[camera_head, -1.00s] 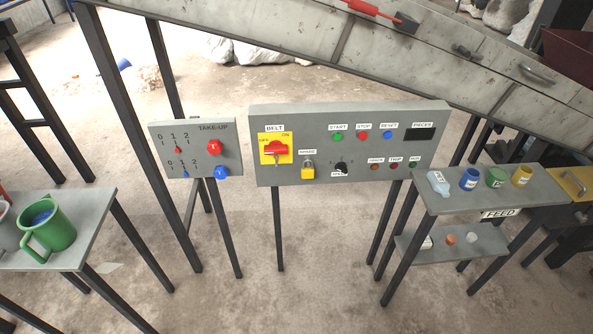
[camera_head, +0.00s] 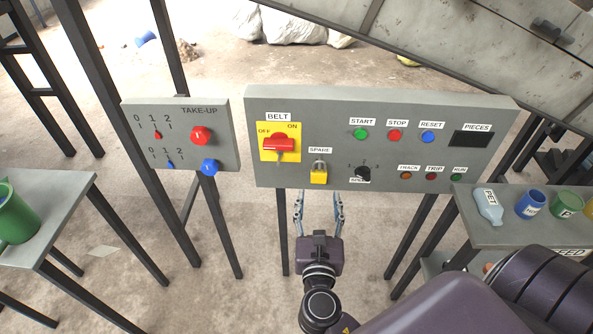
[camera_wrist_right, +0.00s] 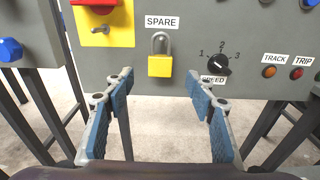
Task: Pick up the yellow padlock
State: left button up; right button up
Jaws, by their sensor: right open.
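The yellow padlock (camera_head: 318,174) hangs on the grey control panel under the SPARE label, with its grey shackle upright. It also shows in the right wrist view (camera_wrist_right: 160,66), ahead of my fingers and a little left of the middle of the gap. My right gripper (camera_head: 319,194) is below the padlock in the head view, fingers pointing up toward the panel's lower edge. In the right wrist view its two blue-padded fingers (camera_wrist_right: 164,86) stand wide apart with nothing between them. The padlock is not touched. My left gripper is not in view.
The control panel (camera_head: 216,181) beside it is smaller. The red BELT switch (camera_head: 278,143) is left of the padlock and the black SPEED knob (camera_head: 363,173) is close on its right. A shelf (camera_head: 480,233) with several containers stands at the right. A table (camera_head: 62,190) with a green mug is at the left.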

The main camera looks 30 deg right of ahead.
aim_at(319, 176)
jog(key=x, duration=0.7)
jog(key=shift+w+d+r+b, duration=0.2)
jog(key=shift+w+r+b, duration=0.1)
jog(key=shift+r+b, duration=0.05)
jog(key=shift+s, duration=0.1)
jog(key=shift+c, duration=0.2)
jog(key=c, duration=1.3)
